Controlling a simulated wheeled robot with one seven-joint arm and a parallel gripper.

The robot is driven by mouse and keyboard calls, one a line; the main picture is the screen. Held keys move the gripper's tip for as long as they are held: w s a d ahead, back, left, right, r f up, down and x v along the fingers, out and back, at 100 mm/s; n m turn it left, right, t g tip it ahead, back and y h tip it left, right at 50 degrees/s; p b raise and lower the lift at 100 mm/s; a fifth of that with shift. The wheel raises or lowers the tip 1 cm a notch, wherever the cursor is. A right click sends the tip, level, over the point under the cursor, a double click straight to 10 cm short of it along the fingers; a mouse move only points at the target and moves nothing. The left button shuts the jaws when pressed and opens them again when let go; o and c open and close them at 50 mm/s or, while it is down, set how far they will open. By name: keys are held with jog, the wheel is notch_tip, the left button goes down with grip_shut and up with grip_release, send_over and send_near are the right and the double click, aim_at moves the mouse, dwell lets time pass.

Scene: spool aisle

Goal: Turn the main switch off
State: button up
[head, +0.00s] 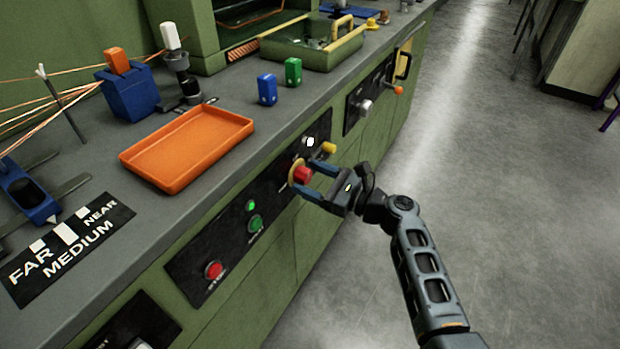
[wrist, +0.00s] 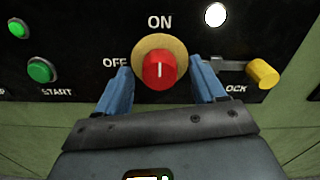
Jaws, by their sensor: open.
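The main switch is a red rotary knob (wrist: 159,71) on a round yellow plate (wrist: 150,47), with ON above it and OFF to its left. Its white mark stands upright, toward ON. In the head view the red knob (head: 302,174) sits on the black panel on the bench front. My gripper (wrist: 163,88) is open, its blue fingers on either side of the knob, with a small gap visible on each side; I cannot tell whether they touch it. In the head view my gripper (head: 305,180) reaches the knob from the right.
A yellow lock knob (wrist: 262,74) on a metal bar is right of the switch, close to the right finger. A white lamp (wrist: 215,14) is lit above. A green START button (wrist: 41,70) is at left, a red stop button (head: 213,270) farther along. The floor (head: 510,200) is clear.

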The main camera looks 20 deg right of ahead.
jog(key=shift+w+a, duration=0.2)
jog(key=shift+w, duration=0.05)
jog(key=shift+c, duration=0.4)
jog(key=c, duration=1)
